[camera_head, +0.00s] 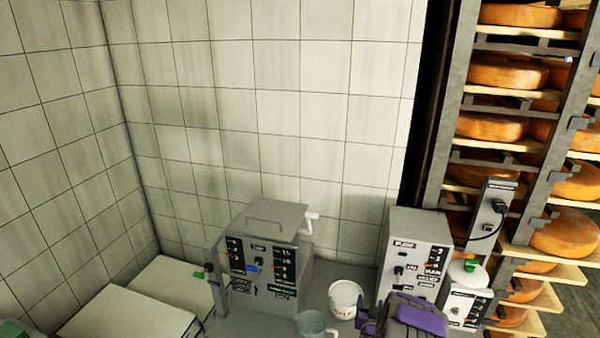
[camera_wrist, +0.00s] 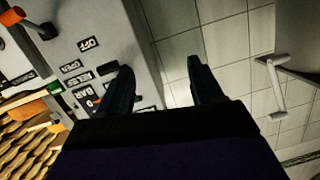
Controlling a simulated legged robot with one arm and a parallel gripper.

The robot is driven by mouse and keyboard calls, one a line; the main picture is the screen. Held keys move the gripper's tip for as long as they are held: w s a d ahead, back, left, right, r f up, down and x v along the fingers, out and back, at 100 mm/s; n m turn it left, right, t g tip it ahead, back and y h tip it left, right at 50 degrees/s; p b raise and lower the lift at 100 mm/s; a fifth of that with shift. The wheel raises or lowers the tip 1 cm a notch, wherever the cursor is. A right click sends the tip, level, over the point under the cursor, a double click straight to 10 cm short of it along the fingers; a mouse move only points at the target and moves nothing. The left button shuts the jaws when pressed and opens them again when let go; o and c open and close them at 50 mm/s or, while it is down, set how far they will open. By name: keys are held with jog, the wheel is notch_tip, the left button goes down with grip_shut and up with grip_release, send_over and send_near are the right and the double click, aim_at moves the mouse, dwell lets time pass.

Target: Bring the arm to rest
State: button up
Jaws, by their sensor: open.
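My gripper (camera_wrist: 160,68) shows in the wrist view as two dark fingers spread apart, with nothing between them. Past the fingers are a tiled wall and the side of a grey labelled box (camera_wrist: 92,50). My purple and dark grey arm (camera_head: 418,318) shows at the bottom of the head view, in front of a grey control box (camera_head: 410,258). The fingertips cannot be made out clearly there. I cannot tell from the pictures whether the gripper touches the box.
A larger grey machine (camera_head: 262,255) with switches stands left of my arm. A white bucket (camera_head: 345,298) and a grey-green jug (camera_head: 312,324) stand between. Cheese wheels (camera_head: 505,75) fill the rack at right. The wrist view shows a pale handle (camera_wrist: 275,88) at right.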

jog(key=s+a+r+n+g+y+b, duration=0.2)
jog(key=a+r+g+y, duration=0.2)
jog(key=a+r, duration=0.5)
jog(key=s+a+r+n+g+b, duration=0.1)
jog(key=s+a+r+g, duration=0.3)
jog(key=s+r, duration=0.45)
jog(key=s+r+g+b, duration=0.1)
jog(key=s+r+g, duration=0.1)
jog(key=s, duration=1.2)
jog(key=s+d+r+g+b, duration=0.1)
jog(key=s+r+g, duration=0.2)
jog(key=s, duration=1.2)
jog(key=s+d+r+n+g+h+b, duration=0.1)
jog(key=s+g, duration=0.3)
jog(key=s, duration=1)
jog(key=shift+s+d+r, duration=0.25)
jog(key=shift+s+r, duration=0.15)
jog(key=shift+r, duration=0.5)
